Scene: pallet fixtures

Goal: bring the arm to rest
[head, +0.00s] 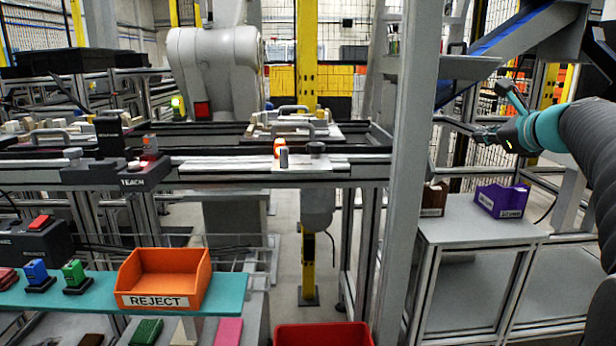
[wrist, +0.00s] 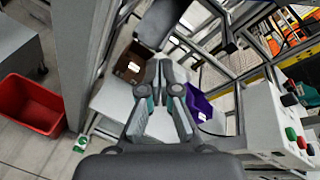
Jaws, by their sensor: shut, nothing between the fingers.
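My arm (head: 582,130) reaches in from the right edge of the head view, with its teal wrist held up in the air. My gripper (head: 484,137) points left there, above the grey side table and clear of it. In the wrist view my gripper (wrist: 159,66) shows both fingers with their tips together and nothing between them. It is above the side table (wrist: 112,103), with a brown bin and a purple bin beyond the fingers.
The purple bin (head: 502,200) and brown bin (head: 434,199) stand on the side table (head: 470,232). A grey post (head: 408,170) rises left of it. An orange REJECT bin (head: 163,279) sits on a teal shelf. A red bin (head: 322,335) is on the floor. A button panel (wrist: 280,125) is at right.

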